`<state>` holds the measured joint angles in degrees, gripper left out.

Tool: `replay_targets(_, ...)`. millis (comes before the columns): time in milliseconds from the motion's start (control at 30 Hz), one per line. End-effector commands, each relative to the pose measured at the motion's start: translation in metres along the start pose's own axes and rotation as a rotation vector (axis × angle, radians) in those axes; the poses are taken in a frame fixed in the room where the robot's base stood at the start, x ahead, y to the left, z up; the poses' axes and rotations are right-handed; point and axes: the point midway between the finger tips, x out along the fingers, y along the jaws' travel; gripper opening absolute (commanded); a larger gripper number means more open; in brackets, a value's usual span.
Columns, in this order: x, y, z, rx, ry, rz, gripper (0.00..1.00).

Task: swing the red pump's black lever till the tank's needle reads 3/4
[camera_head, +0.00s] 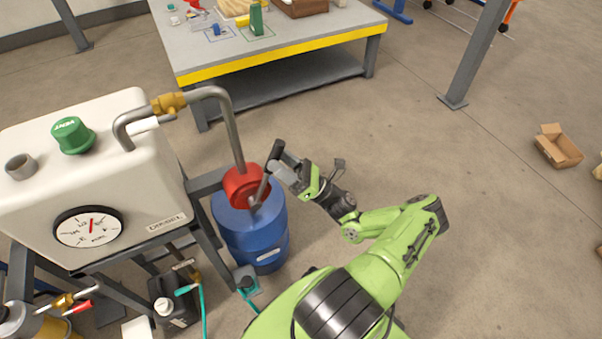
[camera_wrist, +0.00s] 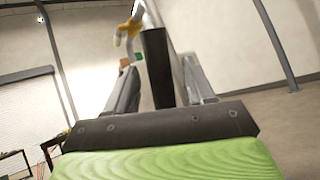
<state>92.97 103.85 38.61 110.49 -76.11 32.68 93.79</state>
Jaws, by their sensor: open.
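The red pump (camera_head: 240,186) sits on top of a blue drum. Its lever has a grey rod and a black grip (camera_head: 277,150), tilted up to the right. In the wrist view the black grip (camera_wrist: 157,65) stands between the two grey fingers of my gripper (camera_wrist: 158,85). My gripper (camera_head: 285,168) is open around the grip; whether either finger touches it I cannot tell. The white tank (camera_head: 150,185) carries a round white gauge (camera_head: 88,228). Its red needle (camera_head: 91,222) points almost straight up, near mid-scale; the markings are too small to read surely.
A grey pipe (camera_head: 234,130) rises from the pump to the tank top by a brass fitting. The blue drum (camera_head: 258,242) stands beside the tank's dark frame. A workbench (camera_head: 290,45) with a yellow edge is behind. Open floor lies right; a cardboard box (camera_head: 558,148) sits there.

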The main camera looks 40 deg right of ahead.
Motion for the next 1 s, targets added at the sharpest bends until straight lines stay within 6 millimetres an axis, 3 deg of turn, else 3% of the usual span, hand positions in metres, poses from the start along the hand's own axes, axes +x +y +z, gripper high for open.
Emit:
replay_targets(200,-0.066,-0.002,-0.002,-0.006,-0.001,-0.007,0.54)
replay_targets(400,-0.111,-0.001,-0.002,-0.004,-0.001,-0.004,0.54)
replay_targets(567,-0.123,0.000,-0.001,0.000,0.001,-0.001,0.54)
replay_targets(1000,-0.122,0.000,-0.001,0.000,0.002,0.000,0.54)
